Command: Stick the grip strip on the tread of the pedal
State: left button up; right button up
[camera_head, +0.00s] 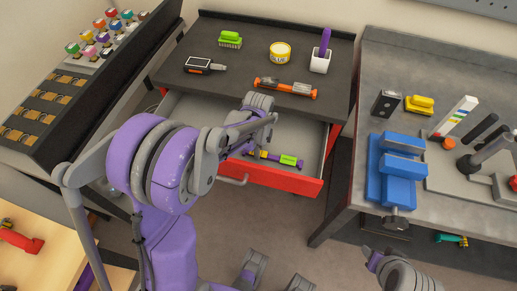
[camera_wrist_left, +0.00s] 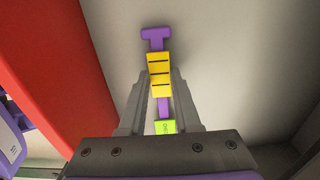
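I cannot tell the grip strip or the pedal and its tread for sure. A long piece (camera_head: 287,160) lies in the open drawer, purple with a green section. In the left wrist view it has a purple T-shaped end (camera_wrist_left: 156,36), a yellow section with dark lines (camera_wrist_left: 160,74) and a green section (camera_wrist_left: 165,127). My left gripper (camera_wrist_left: 161,80) is open, its fingers on either side of the yellow section; contact does not show. In the head view, my left arm hides its fingertips above the drawer. My right arm shows at the lower right, its fingers out of view.
The red-fronted drawer (camera_head: 276,178) is pulled out below a dark bench. A blue vise-like block (camera_head: 402,168) and a grey base plate (camera_head: 448,178) stand on the right bench.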

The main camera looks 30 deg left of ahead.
pick_arm(q)
grip_shut()
jog(key=shift+r, duration=0.25)
jog(key=shift+r+p, duration=1.7)
jog(key=shift+r, duration=0.6)
